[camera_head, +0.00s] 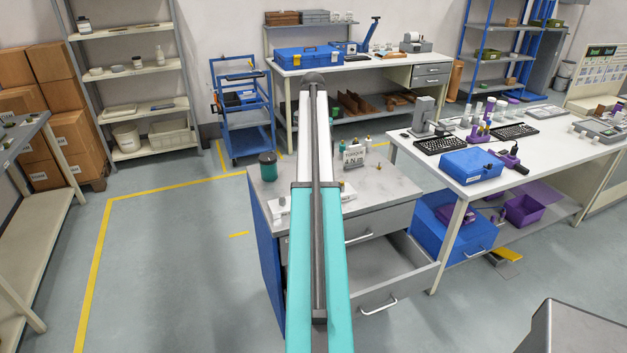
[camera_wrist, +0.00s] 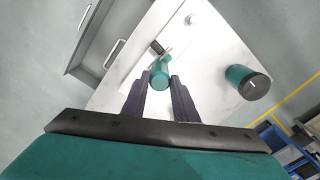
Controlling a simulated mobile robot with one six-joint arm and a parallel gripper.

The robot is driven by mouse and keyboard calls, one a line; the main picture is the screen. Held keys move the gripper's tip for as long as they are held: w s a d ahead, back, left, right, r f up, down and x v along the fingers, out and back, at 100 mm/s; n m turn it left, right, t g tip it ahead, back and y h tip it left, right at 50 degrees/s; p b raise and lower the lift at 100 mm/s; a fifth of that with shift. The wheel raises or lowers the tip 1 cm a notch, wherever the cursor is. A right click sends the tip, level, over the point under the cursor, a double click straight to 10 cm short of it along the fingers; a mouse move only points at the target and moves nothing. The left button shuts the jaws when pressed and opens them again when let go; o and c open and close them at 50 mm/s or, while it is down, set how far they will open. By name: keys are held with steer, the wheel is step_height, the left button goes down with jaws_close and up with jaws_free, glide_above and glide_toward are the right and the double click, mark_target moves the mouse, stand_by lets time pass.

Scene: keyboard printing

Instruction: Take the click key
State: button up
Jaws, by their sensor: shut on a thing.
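In the wrist view, my gripper (camera_wrist: 161,80) has its two dark fingers on either side of a short, rounded teal piece, and it is shut on it. I take this teal piece as the handle of the click key (camera_wrist: 160,70). It is seen nearly end-on, over the pale bench top. A small dark and brownish part shows just beyond it; I cannot tell whether it belongs to the key. In the head view my own arm hides the gripper and the held key.
A teal jar with a dark lid (camera_wrist: 248,84) stands on the marble-like bench top (camera_head: 385,187). It also shows in the head view (camera_head: 267,167). The drawer (camera_head: 385,280) below is pulled open. A white keyboard table (camera_head: 560,150) is at right.

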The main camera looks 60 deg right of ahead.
jaws_close()
steer(key=shift+r, duration=0.15)
steer(key=shift+r+p, duration=0.8)
steer(key=shift+r, duration=0.55)
steer(key=shift+r+p, duration=1.15)
steer(key=shift+r, duration=0.9)
steer(key=shift+o, duration=0.9)
jaws_free()
jaws_close()
